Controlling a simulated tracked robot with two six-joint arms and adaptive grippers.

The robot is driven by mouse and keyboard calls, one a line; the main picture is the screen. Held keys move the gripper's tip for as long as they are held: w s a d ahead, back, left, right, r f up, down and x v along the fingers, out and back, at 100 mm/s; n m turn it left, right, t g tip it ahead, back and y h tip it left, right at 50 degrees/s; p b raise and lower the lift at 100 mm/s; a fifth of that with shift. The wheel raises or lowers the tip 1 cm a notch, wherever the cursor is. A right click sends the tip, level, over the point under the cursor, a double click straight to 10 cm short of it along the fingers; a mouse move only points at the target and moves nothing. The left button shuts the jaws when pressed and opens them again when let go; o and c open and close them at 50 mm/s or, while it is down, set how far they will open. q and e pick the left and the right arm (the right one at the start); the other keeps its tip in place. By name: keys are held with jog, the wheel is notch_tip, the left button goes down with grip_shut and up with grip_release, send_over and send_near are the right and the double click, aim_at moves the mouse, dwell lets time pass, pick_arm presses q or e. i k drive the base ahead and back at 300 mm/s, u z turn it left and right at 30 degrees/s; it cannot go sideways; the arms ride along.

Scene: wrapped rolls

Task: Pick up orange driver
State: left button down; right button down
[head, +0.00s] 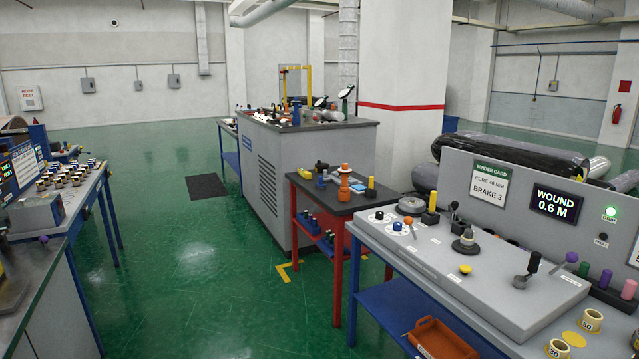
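An orange upright item (344,183) with a knobbed shape stands on the small dark-topped table (310,188) with red legs, right of the middle. It is too small for me to tell whether it is the orange driver. A small orange knob (408,221) shows on the grey console to the right. Neither of my grippers is in view.
The grey winder console (450,265) with a blue frame fills the right, an orange tray (440,341) below it. A grey cabinet (268,185) stands behind the small table. A bench with several rolls (66,180) is at left. Green floor between is open.

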aim_at(345, 188)
jog(key=u, duration=0.35)
jog(key=k, duration=0.1)
jog(key=z, duration=0.55)
jog(key=i, duration=0.7)
jog(key=u, duration=0.25)
jog(key=k, duration=0.65)
jog(key=z, duration=0.2)
jog(key=i, duration=0.75)
jog(key=u, duration=0.35)
jog(key=i, duration=1.05)
jog(key=u, duration=0.45)
